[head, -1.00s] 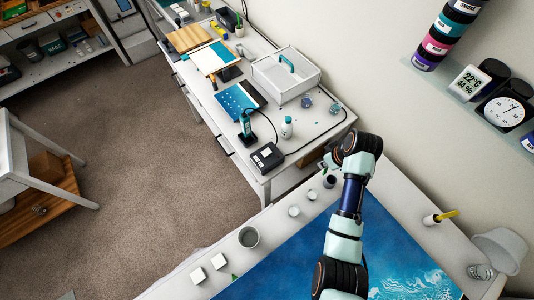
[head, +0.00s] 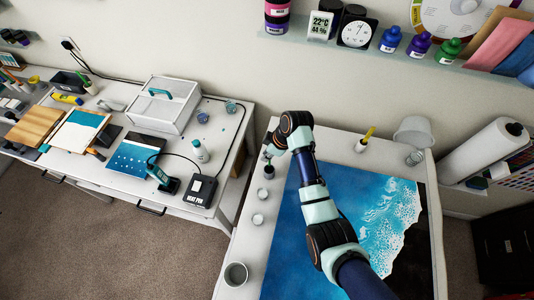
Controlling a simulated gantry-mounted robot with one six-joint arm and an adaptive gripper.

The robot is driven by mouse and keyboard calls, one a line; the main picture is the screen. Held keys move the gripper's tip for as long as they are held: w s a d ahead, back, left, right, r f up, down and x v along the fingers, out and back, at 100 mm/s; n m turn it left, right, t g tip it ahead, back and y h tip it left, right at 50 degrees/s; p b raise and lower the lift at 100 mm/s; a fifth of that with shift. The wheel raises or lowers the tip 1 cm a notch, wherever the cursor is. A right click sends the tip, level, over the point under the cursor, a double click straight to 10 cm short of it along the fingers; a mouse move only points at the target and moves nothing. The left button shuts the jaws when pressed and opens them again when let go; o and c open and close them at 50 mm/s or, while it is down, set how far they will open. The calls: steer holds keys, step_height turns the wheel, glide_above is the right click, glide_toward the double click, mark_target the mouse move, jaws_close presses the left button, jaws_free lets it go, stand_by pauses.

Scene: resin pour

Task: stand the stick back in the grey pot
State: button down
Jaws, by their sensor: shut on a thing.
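My gripper (head: 267,156) is small and mostly hidden behind my wrist at the back left corner of the pour table. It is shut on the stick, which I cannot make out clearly. A small dark grey pot (head: 269,172) stands just below the gripper in the picture; I cannot tell whether the stick touches it. A larger open grey cup (head: 236,274) stands at the table's front left and looks empty of any stick.
Two small pale cups (head: 260,205) stand along the table's left edge. The blue resin panel (head: 345,200) fills the middle, under my arm. A yellow-handled tool (head: 368,134) rests in a white holder at the back. A side bench (head: 120,185) stands left.

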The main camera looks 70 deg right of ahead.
steer(key=shift+f+b, duration=2.55)
steer(key=shift+f, duration=1.2)
steer(key=c, duration=1.1)
jaws_free()
steer(key=shift+r, duration=0.15)
steer(key=v, duration=1.1)
steer(key=shift+s+r, duration=0.2)
steer(key=shift+r, duration=0.15)
